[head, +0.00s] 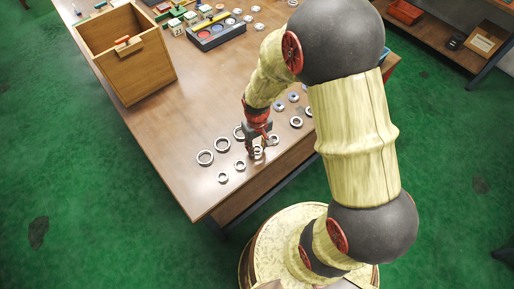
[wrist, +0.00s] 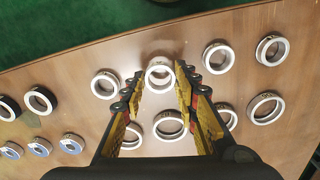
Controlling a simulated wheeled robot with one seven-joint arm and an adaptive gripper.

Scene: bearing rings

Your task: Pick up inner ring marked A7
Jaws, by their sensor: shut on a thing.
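My gripper (head: 257,148) points down at the near part of the wooden table. In the wrist view its two fingers (wrist: 159,72) are closed on a small steel inner ring (wrist: 159,84), which sits between the tips. The same ring (head: 258,154) shows under the fingers in the head view. I cannot tell whether it touches the table or is slightly raised. The marking A7 is not legible on any ring.
Several loose rings surround it, including a small ring (wrist: 105,84) close to the left finger and a larger ring (wrist: 265,107) to the right. A wooden box (head: 125,60) and a dark tray (head: 215,36) stand farther back on the table (head: 165,120).

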